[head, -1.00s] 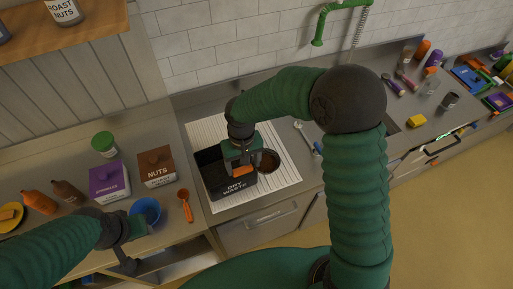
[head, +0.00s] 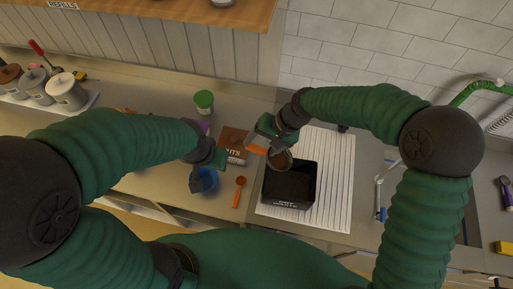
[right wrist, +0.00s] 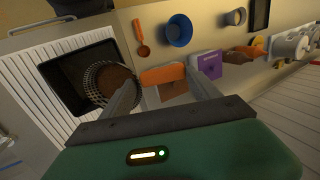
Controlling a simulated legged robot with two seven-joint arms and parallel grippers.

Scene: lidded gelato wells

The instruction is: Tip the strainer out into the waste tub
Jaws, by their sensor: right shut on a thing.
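My right gripper (head: 262,147) is shut on the orange handle (right wrist: 162,75) of the strainer. The strainer (head: 281,160) is a mesh bowl with brown stuff in it, and it also shows in the right wrist view (right wrist: 112,84). It hangs by the back left corner of the black waste tub (head: 290,204), partly overlapping it in the head view. Its mouth faces mostly up; a slight tilt is hard to judge. The tub stands on a white ribbed mat. My left gripper (head: 197,178) is beside a blue cup (head: 209,181); its fingers are partly hidden.
An orange scoop (head: 239,190) lies left of the tub. A brown nuts box (head: 233,142) and a green-lidded jar (head: 204,101) stand behind. The ribbed mat (head: 334,180) is clear to the tub's right. Lidded pots (head: 65,90) stand far left.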

